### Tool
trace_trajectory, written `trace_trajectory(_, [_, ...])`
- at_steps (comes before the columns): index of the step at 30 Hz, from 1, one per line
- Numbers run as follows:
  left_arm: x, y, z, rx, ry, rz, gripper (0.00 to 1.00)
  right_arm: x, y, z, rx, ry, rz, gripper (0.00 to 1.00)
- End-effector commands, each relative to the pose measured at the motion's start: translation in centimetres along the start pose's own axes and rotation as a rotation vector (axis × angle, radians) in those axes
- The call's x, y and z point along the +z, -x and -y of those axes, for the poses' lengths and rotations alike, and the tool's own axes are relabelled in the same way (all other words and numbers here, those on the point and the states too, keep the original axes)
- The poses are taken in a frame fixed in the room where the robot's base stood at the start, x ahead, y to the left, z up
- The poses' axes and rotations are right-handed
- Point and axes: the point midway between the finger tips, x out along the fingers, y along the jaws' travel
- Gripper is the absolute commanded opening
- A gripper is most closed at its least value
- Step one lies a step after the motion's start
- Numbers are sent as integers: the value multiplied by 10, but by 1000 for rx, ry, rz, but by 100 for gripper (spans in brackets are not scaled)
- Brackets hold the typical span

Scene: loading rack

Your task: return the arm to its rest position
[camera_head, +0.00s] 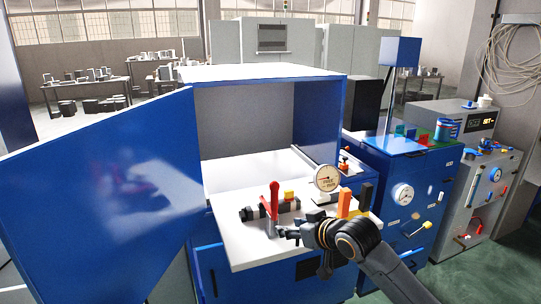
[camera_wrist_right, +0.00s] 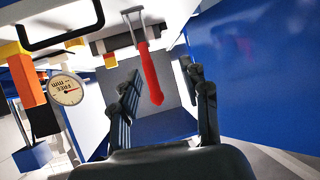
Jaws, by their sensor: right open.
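My right gripper (camera_head: 287,233) is open at the front edge of the white work surface (camera_head: 255,249). Its two fingers (camera_wrist_right: 164,82) show apart in the wrist view. A red lever handle (camera_head: 274,198) stands upright on a dark clamp (camera_head: 250,213), just beyond the fingertips. In the wrist view the red handle (camera_wrist_right: 150,75) appears between the fingers, and they do not close on it. Whether they touch it cannot be told. My left gripper is not in view.
An open blue door (camera_head: 90,195) stands left of the open cabinet (camera_head: 262,72). A round dial gauge (camera_head: 328,178) and orange blocks (camera_head: 344,203) sit right of the lever. A blue cabinet (camera_head: 400,175) and a grey unit (camera_head: 485,185) stand further right.

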Motion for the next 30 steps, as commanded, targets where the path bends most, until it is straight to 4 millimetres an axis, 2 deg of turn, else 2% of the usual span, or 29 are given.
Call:
trace_trajectory(1, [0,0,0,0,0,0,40,29,0,15,-13,-10,35,46])
trace_trajectory(8, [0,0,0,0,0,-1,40,136,26,55,-7,-47,176,46])
trace_trajectory(14, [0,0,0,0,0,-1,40,220,70,77,36,-101,311,46])
trace_trajectory(18, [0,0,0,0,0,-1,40,276,112,86,86,-147,420,46])
trace_trajectory(21, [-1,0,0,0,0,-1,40,310,145,91,127,-177,499,46])
trace_trajectory(24, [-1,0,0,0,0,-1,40,335,174,93,164,-201,568,46])
trace_trajectory(30, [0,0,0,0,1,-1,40,371,223,98,225,-238,680,46])
